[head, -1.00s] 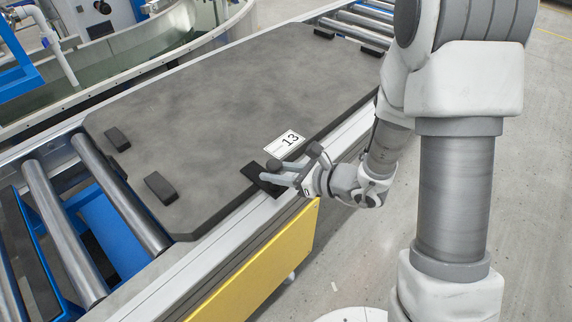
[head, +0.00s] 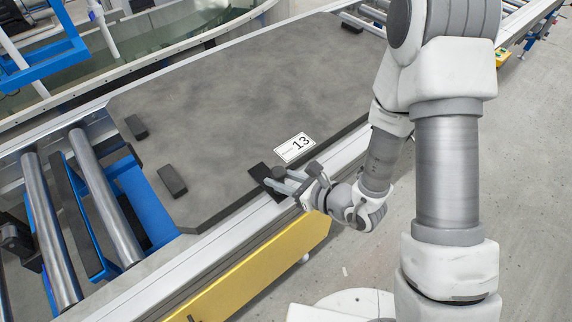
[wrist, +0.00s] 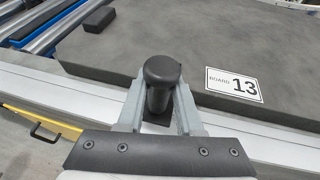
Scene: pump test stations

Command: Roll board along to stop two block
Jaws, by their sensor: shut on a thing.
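The board (head: 235,90) is a large dark grey slab lying flat on the roller conveyor, with a white label reading 13 (head: 295,148) near its front edge. In the wrist view the label (wrist: 233,85) reads "BOARD 13". My gripper (head: 277,180) is at the board's front edge, left of the label. It is shut on a dark, round-topped post (wrist: 161,82) at that edge; the post's base is partly hidden by the fingers. Two small black blocks, one farther back (head: 137,127) and one nearer (head: 172,181), sit at the board's left end. I cannot make out which thing is stop two.
Bare rollers (head: 106,197) and a blue frame (head: 147,207) lie left of the board. A pale rail (head: 200,255) runs along the front, above a yellow panel (head: 255,275). A curved-walled tank (head: 190,45) stands behind. Grey floor is open at the right.

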